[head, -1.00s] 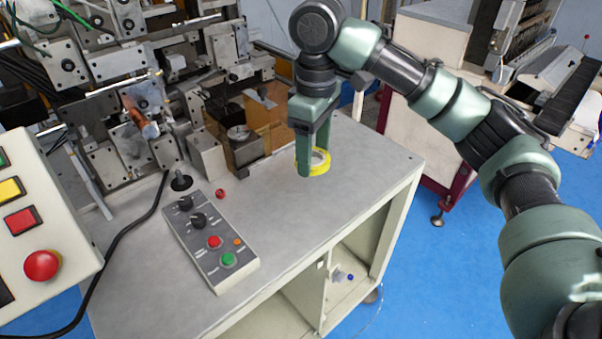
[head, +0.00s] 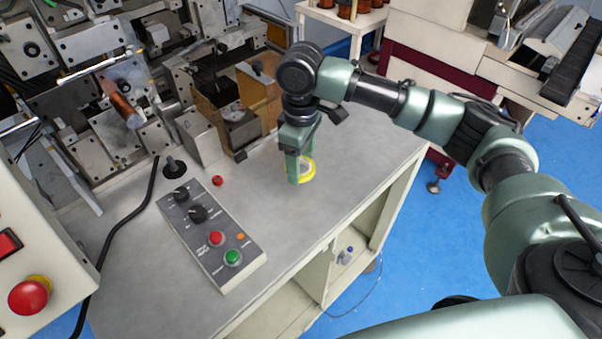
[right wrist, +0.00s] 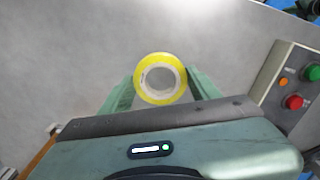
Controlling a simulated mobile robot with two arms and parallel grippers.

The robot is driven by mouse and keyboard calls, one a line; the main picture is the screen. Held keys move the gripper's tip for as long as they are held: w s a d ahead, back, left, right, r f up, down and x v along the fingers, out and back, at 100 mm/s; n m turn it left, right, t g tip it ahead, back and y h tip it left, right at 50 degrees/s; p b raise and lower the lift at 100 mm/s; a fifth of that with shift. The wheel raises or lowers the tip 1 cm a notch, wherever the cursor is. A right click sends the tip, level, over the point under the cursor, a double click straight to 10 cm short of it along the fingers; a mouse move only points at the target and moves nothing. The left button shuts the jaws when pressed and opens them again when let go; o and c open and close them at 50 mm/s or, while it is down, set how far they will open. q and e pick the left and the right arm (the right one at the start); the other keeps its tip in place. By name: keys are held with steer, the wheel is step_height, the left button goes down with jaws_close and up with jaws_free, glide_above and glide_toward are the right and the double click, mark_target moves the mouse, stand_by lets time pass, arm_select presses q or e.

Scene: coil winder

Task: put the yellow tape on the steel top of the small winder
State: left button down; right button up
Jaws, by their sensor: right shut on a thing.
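The yellow tape (head: 309,172) is a ring with a pale core, held low over the grey steel top (head: 345,180) of the small winder. I cannot tell whether its underside touches the steel. My right gripper (head: 301,171) points down and is shut on the tape. In the right wrist view the tape (right wrist: 160,58) sits between the two green fingertips (right wrist: 160,85), one on each side. The fingers hide part of the tape in the head view. My left gripper is not in view.
A control box (head: 212,235) with knobs and buttons lies left of the tape, beside a small red part (head: 217,181). The winder's metal mechanism (head: 130,110) fills the back left. A black cable (head: 125,220) crosses the top. Bare steel surrounds the tape towards the right edge.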

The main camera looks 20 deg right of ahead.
mark_target(301, 186)
steer(key=shift+f, duration=0.7)
step_height(301, 186, down, 4)
steer(key=shift+s+r+p, duration=0.1)
steer(key=shift+r+p, duration=0.15)
steer(key=shift+p, duration=0.15)
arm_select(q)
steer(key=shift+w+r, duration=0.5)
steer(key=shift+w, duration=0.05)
arm_select(e)
steer(key=shift+f, duration=0.25)
steer(key=shift+f, duration=0.1)
steer(key=o, duration=1.3)
steer(key=shift+o, duration=0.2)
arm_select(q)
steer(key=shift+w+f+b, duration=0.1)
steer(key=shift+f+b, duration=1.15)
arm_select(e)
step_height(301, 186, up, 12)
